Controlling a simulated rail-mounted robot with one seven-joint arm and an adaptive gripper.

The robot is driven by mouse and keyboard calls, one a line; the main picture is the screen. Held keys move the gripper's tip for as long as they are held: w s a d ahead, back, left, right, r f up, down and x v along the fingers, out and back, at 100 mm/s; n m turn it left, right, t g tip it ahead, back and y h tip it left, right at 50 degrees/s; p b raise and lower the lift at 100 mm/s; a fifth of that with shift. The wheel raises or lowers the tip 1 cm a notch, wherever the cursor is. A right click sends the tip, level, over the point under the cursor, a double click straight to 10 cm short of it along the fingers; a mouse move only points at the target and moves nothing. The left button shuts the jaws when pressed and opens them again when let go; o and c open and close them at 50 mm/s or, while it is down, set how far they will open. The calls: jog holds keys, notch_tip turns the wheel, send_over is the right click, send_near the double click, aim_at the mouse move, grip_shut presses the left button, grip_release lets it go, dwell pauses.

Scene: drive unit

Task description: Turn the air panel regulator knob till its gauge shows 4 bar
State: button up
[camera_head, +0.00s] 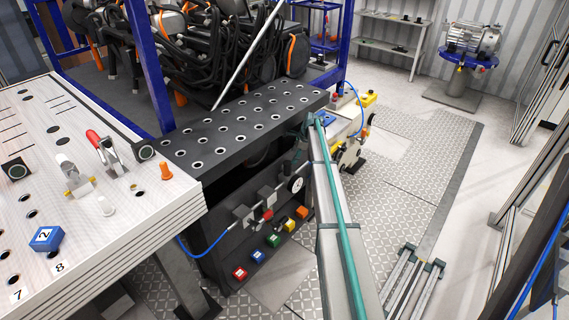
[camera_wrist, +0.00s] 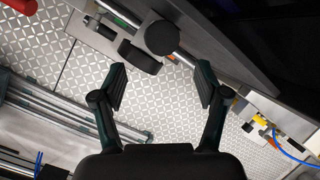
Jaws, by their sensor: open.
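The air panel (camera_head: 262,232) is on the side below the black perforated bench top. Its small round gauge (camera_head: 297,184) shows a pale face, too small to read. A grey fitting (camera_head: 243,213) and a red part (camera_head: 268,214) sit left of the gauge on the line. In the wrist view a round black knob-like part (camera_wrist: 162,38) and a second dark part (camera_wrist: 140,56) sit by a metal pipe; I cannot tell which is the regulator knob. My gripper (camera_wrist: 161,82) is open and empty, its fingers short of these parts. My arm hides some of the panel's right side.
A blue hose (camera_head: 205,250) runs left. The perforated bench top (camera_head: 240,122) overhangs the panel. Metal rails (camera_head: 412,283) lie on the floor at right. The tread-plate floor (camera_head: 400,225) has free room.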

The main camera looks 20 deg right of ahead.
aim_at(288, 163)
jog(key=shift+w+a+f+m+p, duration=0.5)
jog(key=shift+f+m, duration=0.25)
jog(key=shift+f, duration=0.5)
jog(key=shift+w+a+f+m+p, duration=0.45)
jog(key=shift+f+m, duration=0.35)
jog(key=shift+f, duration=0.45)
jog(key=shift+w+a+f+m+p, duration=0.4)
jog(key=shift+w+f+m, duration=0.25)
jog(key=shift+f, duration=0.6)
jog(key=shift+s+d+y, duration=0.1)
jog(key=shift+y, duration=0.2)
jog(key=c, duration=1.2)
jog(key=shift+o, duration=0.2)
jog(key=shift+f+n+b, duration=0.1)
jog(key=shift+n+b, duration=0.2)
jog(key=shift+b, duration=0.1)
jog(key=shift+n, duration=0.4)
